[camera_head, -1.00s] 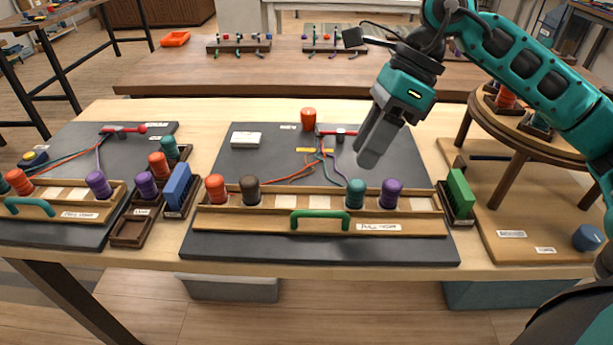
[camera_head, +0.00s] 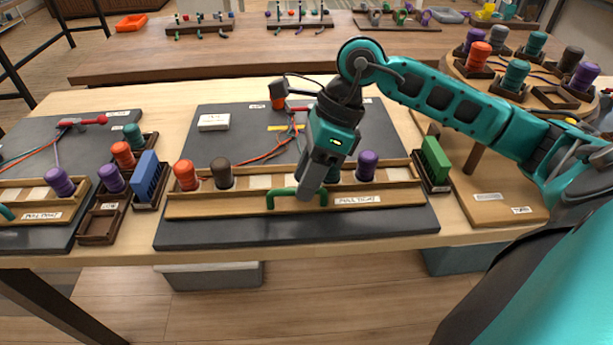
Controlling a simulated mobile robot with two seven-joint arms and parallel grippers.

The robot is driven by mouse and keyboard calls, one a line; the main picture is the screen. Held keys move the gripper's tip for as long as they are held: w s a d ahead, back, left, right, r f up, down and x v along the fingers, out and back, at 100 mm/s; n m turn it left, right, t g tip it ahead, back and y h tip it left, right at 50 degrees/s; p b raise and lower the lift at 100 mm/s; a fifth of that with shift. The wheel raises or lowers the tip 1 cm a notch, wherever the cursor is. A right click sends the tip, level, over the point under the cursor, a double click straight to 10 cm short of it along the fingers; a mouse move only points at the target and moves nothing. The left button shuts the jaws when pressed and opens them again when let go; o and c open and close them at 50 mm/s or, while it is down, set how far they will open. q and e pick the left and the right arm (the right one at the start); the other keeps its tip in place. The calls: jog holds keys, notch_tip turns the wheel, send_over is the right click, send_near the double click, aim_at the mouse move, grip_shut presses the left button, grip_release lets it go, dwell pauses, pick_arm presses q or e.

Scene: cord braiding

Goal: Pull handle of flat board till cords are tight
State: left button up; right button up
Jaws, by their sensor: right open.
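The flat board (camera_head: 230,229) is a dark slab in the middle of the table. A wooden bar (camera_head: 240,208) marked "PULL TIGHT" runs along its front, with a green handle (camera_head: 282,199) on it. My right gripper (camera_head: 309,192) is open and points down at the handle's right part, partly covering it; I cannot tell if they touch. Orange (camera_head: 186,175), dark brown (camera_head: 222,172) and purple (camera_head: 367,166) spools stand in the bar; a teal one is mostly hidden behind my gripper. Red and blue cords (camera_head: 270,152) run back on the board. My left gripper is not in view.
A blue comb-like block (camera_head: 147,172) stands left of the board and a green block (camera_head: 435,158) right of it. A round stand with spools is at the right. A second similar board (camera_head: 30,238) lies at the left. The board's front strip is clear.

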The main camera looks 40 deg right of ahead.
jog(key=shift+a+f, duration=0.1)
jog(key=shift+f, duration=0.1)
grip_shut()
dwell(0.3)
dwell(0.3)
